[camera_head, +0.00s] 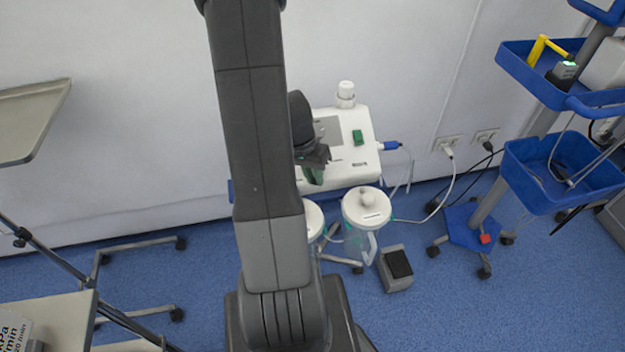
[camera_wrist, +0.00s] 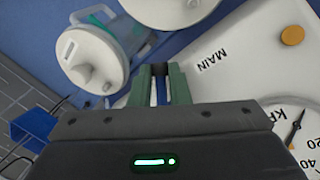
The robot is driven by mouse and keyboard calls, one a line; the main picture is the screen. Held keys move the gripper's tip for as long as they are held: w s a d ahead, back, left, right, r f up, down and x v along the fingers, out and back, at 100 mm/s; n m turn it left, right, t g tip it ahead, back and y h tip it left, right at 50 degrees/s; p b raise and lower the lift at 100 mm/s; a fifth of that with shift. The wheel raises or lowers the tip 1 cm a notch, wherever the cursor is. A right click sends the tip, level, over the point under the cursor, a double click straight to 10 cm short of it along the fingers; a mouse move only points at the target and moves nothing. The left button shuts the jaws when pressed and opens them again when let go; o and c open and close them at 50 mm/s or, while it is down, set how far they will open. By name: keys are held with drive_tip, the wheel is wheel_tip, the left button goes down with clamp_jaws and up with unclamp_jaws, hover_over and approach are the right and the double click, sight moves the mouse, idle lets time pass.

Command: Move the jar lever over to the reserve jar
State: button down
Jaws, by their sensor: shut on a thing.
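My gripper (camera_wrist: 161,88) is shut, with its green fingers on a narrow dark and blue piece, which looks like the jar lever (camera_wrist: 161,92). Most of the lever is hidden between the fingers. The word MAIN is printed on the white panel (camera_wrist: 225,75) to the right of the fingers; no reserve label is readable. In the head view my gripper (camera_head: 315,174) is at the front of the white suction unit (camera_head: 352,155), partly behind my arm. Two white-lidded jars stand below: one at right (camera_head: 367,207), one partly hidden (camera_head: 313,218). The wrist view shows a jar lid at left (camera_wrist: 92,58).
In the wrist view a gauge (camera_wrist: 300,125) and an orange knob (camera_wrist: 291,36) are on the panel at right. A grey foot pedal (camera_head: 396,268) lies on the floor by the jars. A blue-trayed cart (camera_head: 560,170) stands at right; cables run to wall sockets.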

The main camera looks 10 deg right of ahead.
drive_tip(key=n+h+b, duration=0.1)
drive_tip(key=b, duration=0.3)
drive_tip(key=d+f+n+t+h+b, duration=0.1)
drive_tip(key=n+b, duration=0.1)
drive_tip(key=b, duration=0.2)
drive_tip(key=shift+s+f, duration=0.15)
drive_tip(key=shift+s, duration=0.05)
drive_tip(key=d+n+t+h+b, duration=0.1)
drive_tip(key=n+b, duration=0.1)
drive_tip(key=b, duration=0.2)
drive_tip(key=n+t+h+b, duration=0.1)
drive_tip(key=n+b, duration=0.1)
drive_tip(key=b, duration=0.3)
drive_tip(key=shift+s+d+h, duration=0.1)
drive_tip(key=shift+d+h, duration=0.2)
drive_tip(key=shift+d, duration=0.05)
drive_tip(key=n+t+b, duration=0.1)
drive_tip(key=b, duration=0.1)
drive_tip(key=n+t+h+b, duration=0.1)
drive_tip(key=b, duration=0.1)
drive_tip(key=shift+d+r+b, duration=0.2)
drive_tip(key=shift+d+b, duration=0.2)
drive_tip(key=shift+d+r+n+t+b, duration=0.25)
drive_tip(key=shift+n+t+b, duration=0.15)
drive_tip(key=shift+n+b, duration=0.4)
drive_tip(key=shift+r, duration=0.1)
drive_tip(key=c, duration=1.6)
unclamp_jaws()
drive_tip(key=shift+c, duration=0.2)
